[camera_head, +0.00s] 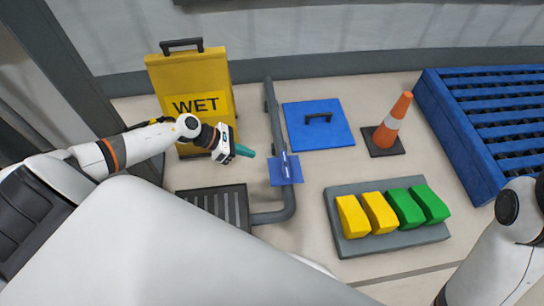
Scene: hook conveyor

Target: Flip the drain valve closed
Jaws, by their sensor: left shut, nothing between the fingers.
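The drain valve (286,168) is a blue plate with a lighter handle on the grey pipe (275,112), right of centre-left on the floor. The handle lies roughly along the pipe's direction; its exact angle is hard to tell. My left gripper (252,153), with teal fingers, is shut and empty. In the picture it is just left of the blue plate, with a gap between them. Its height above the floor is unclear. My right arm shows at the lower right edge, but its gripper is out of the picture.
A yellow WET sign (190,78) stands behind my left arm. A drain grate (215,206) lies below the gripper. A blue hatch (318,125), an orange cone (393,125), a grey tray (385,245) with yellow and green blocks, and a blue pallet (462,140) are to the right.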

